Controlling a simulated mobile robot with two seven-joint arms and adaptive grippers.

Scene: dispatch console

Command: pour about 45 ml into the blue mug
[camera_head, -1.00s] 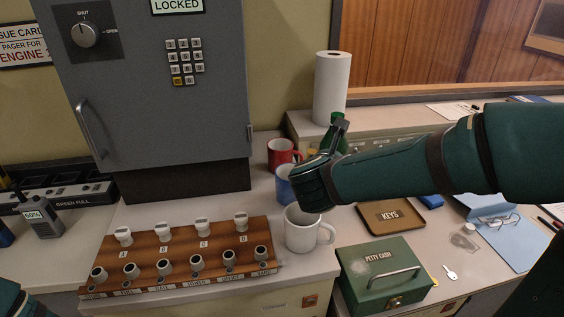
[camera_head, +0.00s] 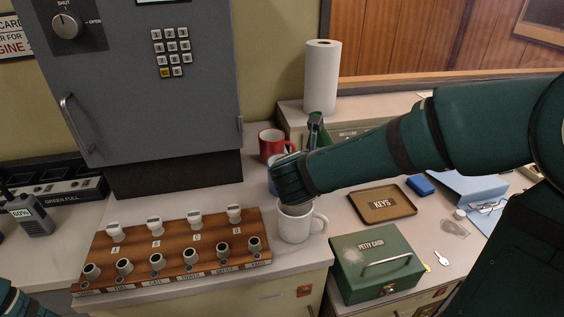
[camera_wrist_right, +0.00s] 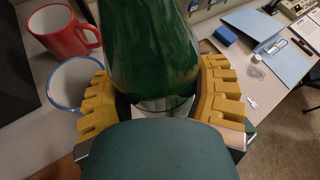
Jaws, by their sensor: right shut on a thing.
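My right gripper (camera_wrist_right: 160,98) is shut on a green bottle (camera_wrist_right: 155,45), which fills the middle of the right wrist view. In the head view the bottle (camera_head: 325,128) shows only in part behind my right gripper (camera_head: 314,130). The blue mug (camera_wrist_right: 62,96), with a blue rim and pale inside, stands just left of the gripper in the wrist view. In the head view it is mostly hidden behind my gripper, with a sliver (camera_head: 272,183) showing. No liquid stream is visible. My left gripper is not in view; only a bit of my left arm shows at bottom left.
A red mug (camera_head: 271,145) stands behind the blue mug, and a white mug (camera_head: 294,226) in front, close below my gripper. A wooden switch panel (camera_head: 175,238) lies left, a green cash box (camera_head: 375,264) right. A paper towel roll (camera_head: 322,78) stands behind.

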